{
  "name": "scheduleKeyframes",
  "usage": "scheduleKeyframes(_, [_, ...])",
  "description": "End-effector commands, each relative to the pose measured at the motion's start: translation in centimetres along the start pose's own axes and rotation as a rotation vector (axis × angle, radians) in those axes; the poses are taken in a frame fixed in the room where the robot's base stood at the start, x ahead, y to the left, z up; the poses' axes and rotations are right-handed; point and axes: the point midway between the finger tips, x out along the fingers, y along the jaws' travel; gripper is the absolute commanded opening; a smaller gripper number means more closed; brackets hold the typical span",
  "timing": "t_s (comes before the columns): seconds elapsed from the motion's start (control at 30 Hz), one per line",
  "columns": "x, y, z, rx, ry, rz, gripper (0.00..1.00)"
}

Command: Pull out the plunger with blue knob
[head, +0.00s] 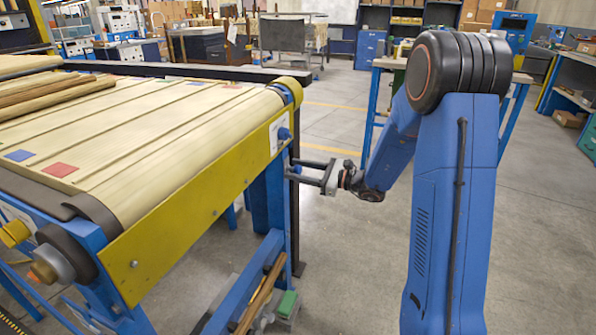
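A blue knob (284,134) sticks out from a white plate on the yellow side rail of the conveyor, near its far right end. My gripper (293,170) is lower and slightly right of this knob, beside the conveyor's end leg, with its two fingers pointing left. The fingers are apart. A small blue piece (297,169) shows between the fingertips; I cannot tell whether it is another knob or whether the fingers touch it. The plunger's shaft cannot be made out.
The conveyor (175,210) fills the left, with wooden strips (45,95) and red and blue squares on its belt. A dark post (295,225) stands close to my gripper. A workbench (388,64) is behind my arm. The floor between conveyor and arm is clear.

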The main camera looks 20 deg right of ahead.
Motion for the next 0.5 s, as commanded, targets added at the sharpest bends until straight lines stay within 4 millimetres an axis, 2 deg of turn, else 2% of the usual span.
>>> scheduleKeyframes(0.03, [0.0,0.0,0.0,0.000,0.000,0.000,0.32])
scheduleKeyframes(0.17, [0.0,0.0,0.0,0.000,0.000,0.000,0.01])
scheduleKeyframes(0.37, [-0.3,0.0,0.0,0.000,0.000,0.000,0.00])
scheduleKeyframes(0.5, [-1.7,-0.1,-0.1,0.001,0.001,-0.002,0.00])
